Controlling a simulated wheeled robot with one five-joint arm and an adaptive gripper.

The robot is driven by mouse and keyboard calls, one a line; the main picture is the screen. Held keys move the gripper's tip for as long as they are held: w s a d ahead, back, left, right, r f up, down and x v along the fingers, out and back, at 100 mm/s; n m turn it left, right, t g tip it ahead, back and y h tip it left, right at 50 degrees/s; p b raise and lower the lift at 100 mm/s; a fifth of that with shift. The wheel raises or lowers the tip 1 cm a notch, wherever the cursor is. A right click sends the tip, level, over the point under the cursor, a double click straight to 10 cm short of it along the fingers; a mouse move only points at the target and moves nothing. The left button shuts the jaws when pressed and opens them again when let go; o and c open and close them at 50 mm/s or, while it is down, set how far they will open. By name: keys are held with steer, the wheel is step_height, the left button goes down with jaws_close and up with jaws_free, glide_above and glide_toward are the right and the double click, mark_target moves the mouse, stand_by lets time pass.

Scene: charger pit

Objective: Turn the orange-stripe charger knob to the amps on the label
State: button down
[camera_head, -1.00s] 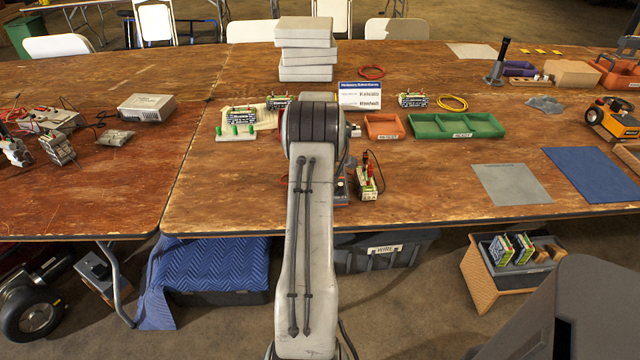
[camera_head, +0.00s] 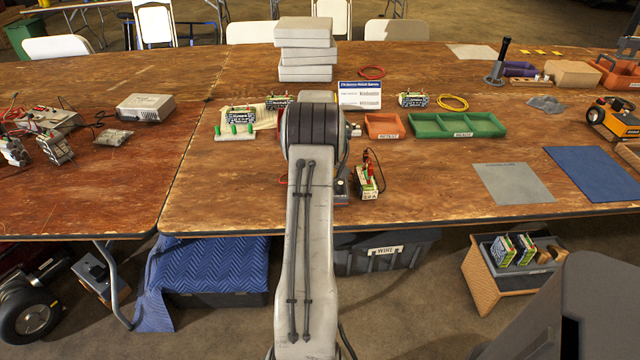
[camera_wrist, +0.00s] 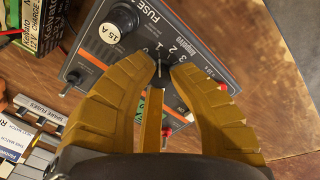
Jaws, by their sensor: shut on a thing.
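The charger (camera_wrist: 100,45) is a dark grey box with an orange stripe, seen at an angle in the wrist view. Its face shows a fuse holder marked 15 A, the name Ampero and dial numbers. My gripper (camera_wrist: 163,74) has its yellow fingers closed around the charger knob (camera_wrist: 160,70), which is mostly hidden between the fingertips. The pointer's exact setting cannot be read.
An orange tray (camera_head: 384,126) and a green tray (camera_head: 455,125) lie behind the battery. A grey mat (camera_head: 512,184) and a blue mat (camera_head: 595,174) lie to the right. A fuse box (camera_wrist: 35,125) is close to the gripper's left. Bare wood lies right of the charger.

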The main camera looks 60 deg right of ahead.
steer(key=m, duration=0.5)
steer(key=shift+f+m, duration=0.1)
steer(key=shift+m, duration=0.2)
stand_by(0.5)
steer(key=c, duration=1.1)
jaws_free()
steer(key=r, duration=0.4)
steer(key=a+r, duration=0.1)
steer(key=r, duration=0.3)
steer(key=s+a+r, duration=0.1)
steer(key=r, duration=0.3)
steer(key=shift+d, duration=0.1)
